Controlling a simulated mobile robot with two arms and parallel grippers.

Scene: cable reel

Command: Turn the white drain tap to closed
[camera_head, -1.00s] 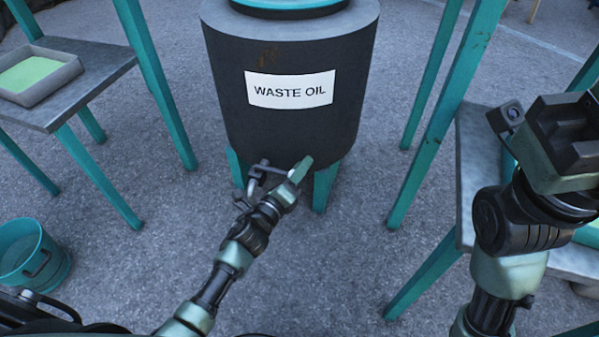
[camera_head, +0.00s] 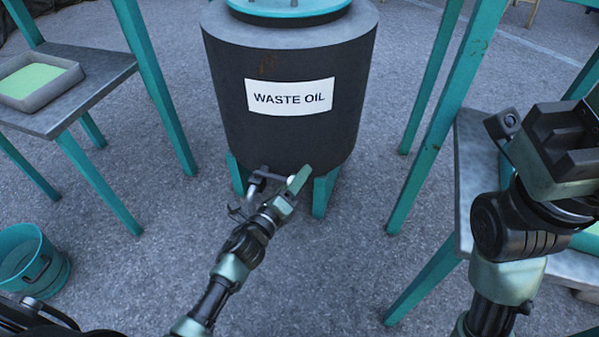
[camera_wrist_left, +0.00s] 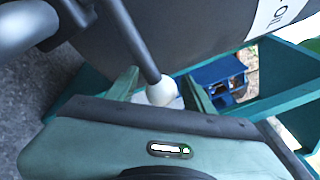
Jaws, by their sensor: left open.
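The dark drum (camera_head: 290,125) marked WASTE OIL stands on teal legs in the head view. A grey pipe (camera_head: 262,173) shows at its lower front. In the left wrist view the tap's white round knob (camera_wrist_left: 162,92) sits at the end of a dark rod (camera_wrist_left: 138,48). My left gripper (camera_head: 292,184) is low at the drum's front. In its wrist view my left gripper (camera_wrist_left: 163,90) is open, with one finger on each side of the knob; contact cannot be told. My right gripper (camera_head: 565,145) is raised at the right, away from the drum; its jaws are unclear.
A teal bucket (camera_head: 32,262) stands on the floor at the left. A table (camera_head: 95,85) at the left holds a tray of green liquid (camera_head: 68,79). Another table (camera_head: 470,165) stands at the right. A blue crate (camera_wrist_left: 215,72) shows beyond the knob. The floor before the drum is clear.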

